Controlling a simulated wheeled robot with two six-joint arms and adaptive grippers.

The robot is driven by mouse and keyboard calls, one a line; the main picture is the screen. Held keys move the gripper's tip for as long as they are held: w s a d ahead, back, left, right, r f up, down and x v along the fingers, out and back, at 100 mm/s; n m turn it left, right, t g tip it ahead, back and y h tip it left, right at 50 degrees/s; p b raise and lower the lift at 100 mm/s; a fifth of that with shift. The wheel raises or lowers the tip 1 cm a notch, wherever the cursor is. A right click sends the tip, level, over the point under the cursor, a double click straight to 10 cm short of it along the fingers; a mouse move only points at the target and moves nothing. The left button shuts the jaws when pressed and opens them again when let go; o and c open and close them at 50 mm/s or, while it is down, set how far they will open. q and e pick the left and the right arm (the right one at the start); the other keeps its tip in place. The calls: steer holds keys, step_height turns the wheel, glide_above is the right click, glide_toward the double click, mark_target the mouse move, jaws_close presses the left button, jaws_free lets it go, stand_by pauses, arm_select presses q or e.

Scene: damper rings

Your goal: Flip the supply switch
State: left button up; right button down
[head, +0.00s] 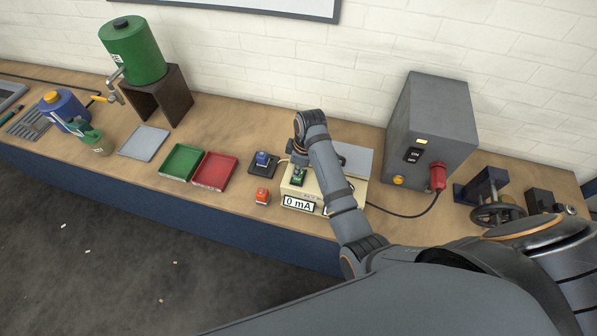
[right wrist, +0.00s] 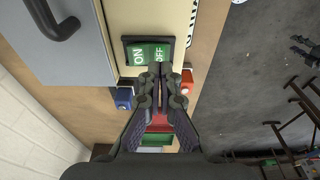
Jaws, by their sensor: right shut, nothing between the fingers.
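The supply is a beige box (head: 330,197) with a "0 mA" display on its front. Its green rocker switch (head: 298,175) has halves marked ON and OFF and fills the upper middle of the right wrist view (right wrist: 148,52). I cannot tell for certain which half is pressed in. My right gripper (head: 299,160) is over the switch, pointing down. In the wrist view its closed, empty fingertips (right wrist: 160,72) are at the switch's lower edge, near the OFF half; whether they touch cannot be told. My left gripper is not in view.
A grey cabinet (head: 432,120) with its own ON/OFF label and a red plug (head: 437,176) stands to the right, cabled to the supply. A blue-topped part (head: 262,160), an orange part (head: 262,196), a red tray (head: 213,171) and a green tray (head: 184,161) lie to the left.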

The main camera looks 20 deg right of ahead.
steer(key=shift+r, duration=2.3)
